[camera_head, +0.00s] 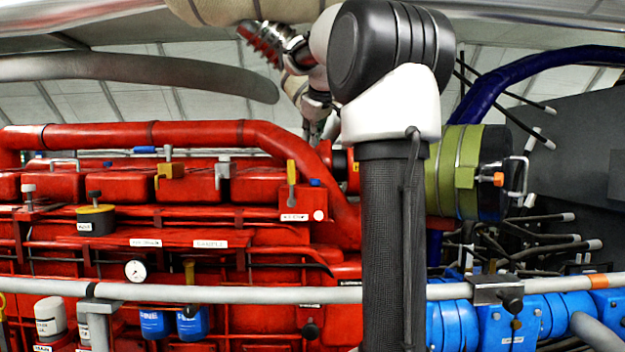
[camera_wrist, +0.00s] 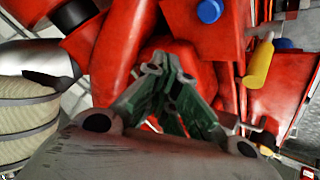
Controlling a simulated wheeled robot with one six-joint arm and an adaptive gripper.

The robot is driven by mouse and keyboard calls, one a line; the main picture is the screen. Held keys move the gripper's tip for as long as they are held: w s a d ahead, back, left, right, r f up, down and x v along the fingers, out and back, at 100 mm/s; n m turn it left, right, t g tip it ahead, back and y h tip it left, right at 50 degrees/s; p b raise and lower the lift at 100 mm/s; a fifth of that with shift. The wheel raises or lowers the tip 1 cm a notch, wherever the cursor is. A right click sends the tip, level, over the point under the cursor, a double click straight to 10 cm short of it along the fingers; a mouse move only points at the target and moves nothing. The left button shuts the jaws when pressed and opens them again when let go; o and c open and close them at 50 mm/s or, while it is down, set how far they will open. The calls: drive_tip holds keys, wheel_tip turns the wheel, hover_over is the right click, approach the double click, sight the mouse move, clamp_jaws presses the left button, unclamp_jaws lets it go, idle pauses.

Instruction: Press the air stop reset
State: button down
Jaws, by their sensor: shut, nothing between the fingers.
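No part is clearly readable as the air stop reset; the small labels are too blurred. A white label (camera_head: 294,217) with a small round white piece (camera_head: 319,215) beside it sits on the red engine, below a yellow handle (camera_head: 291,172). My gripper (camera_head: 314,138) is high over the engine's top, partly hidden by my arm. In the wrist view my gripper (camera_wrist: 165,72) is shut and empty, its green-padded fingers together in front of red engine parts. The yellow handle (camera_wrist: 258,62) shows to their right, and a blue cap (camera_wrist: 210,11) above right.
A thick red pipe (camera_head: 200,134) runs along the engine top. A grey rail (camera_head: 200,293) crosses the front. A green-banded cylinder (camera_head: 465,172) and blue pipe (camera_head: 520,68) stand right of my arm. A gauge (camera_head: 136,270) is at lower left.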

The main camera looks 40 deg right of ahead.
drive_tip(key=shift+w+d+r+n, duration=0.15)
drive_tip(key=shift+r+n, duration=0.3)
drive_tip(key=shift+n, duration=0.35)
drive_tip(key=shift+f, duration=0.1)
hover_over(315, 182)
drive_tip(key=w, duration=0.2)
drive_tip(key=shift+s+f, duration=0.15)
drive_tip(key=shift+f, duration=4.15)
drive_tip(key=shift+f, duration=0.1)
drive_tip(key=shift+f, duration=0.35)
